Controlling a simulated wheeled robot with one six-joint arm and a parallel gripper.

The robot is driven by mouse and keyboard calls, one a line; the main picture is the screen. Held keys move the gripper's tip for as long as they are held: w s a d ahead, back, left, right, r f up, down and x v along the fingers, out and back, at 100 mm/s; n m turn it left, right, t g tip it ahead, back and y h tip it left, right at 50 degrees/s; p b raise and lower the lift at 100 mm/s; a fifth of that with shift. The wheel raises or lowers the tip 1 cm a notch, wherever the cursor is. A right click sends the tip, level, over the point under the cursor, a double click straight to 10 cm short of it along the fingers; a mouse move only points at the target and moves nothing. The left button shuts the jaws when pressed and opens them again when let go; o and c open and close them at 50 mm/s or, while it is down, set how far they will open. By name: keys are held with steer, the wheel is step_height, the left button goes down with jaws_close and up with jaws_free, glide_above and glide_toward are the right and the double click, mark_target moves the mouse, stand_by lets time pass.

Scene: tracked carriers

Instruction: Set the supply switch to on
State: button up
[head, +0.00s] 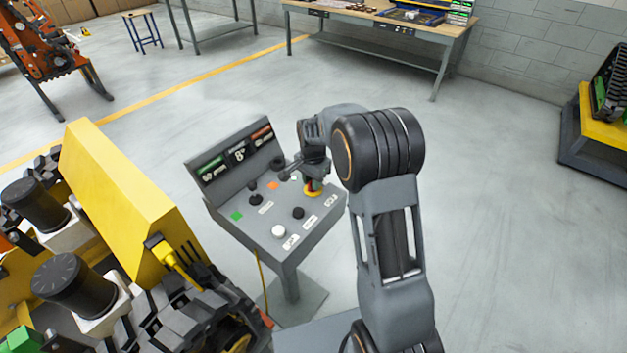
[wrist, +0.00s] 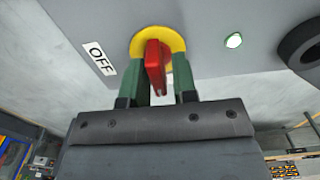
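The supply switch is a red handle (wrist: 155,62) on a round yellow plate (wrist: 172,38), set in the grey panel of a control console. An OFF label (wrist: 100,57) lies to its left in the wrist view. The ON label is not visible there. My gripper (wrist: 165,75) has its two green fingers on either side of the red handle. A gap shows between the handle and the right finger; whether the left finger touches it I cannot tell. In the head view, my gripper (head: 315,182) is over the yellow plate (head: 313,194) and partly hides the handle.
The console (head: 262,220) also carries a black lever (head: 254,190), a white knob (head: 278,231), a black knob (head: 298,212) and a green button (head: 236,216). A yellow tracked machine (head: 130,200) stands close on the left. Open floor lies to the right.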

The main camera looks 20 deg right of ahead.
steer(key=shift+o, duration=1)
step_height(320, 180, up, 14)
steer(key=shift+f+b, duration=0.15)
steer(key=shift+b, duration=0.2)
steer(key=s+f+n+t, duration=0.1)
steer(key=s+n+t, duration=0.3)
steer(key=s+n, duration=0.6)
steer(key=s, duration=1.3)
steer(key=shift+n, duration=0.4)
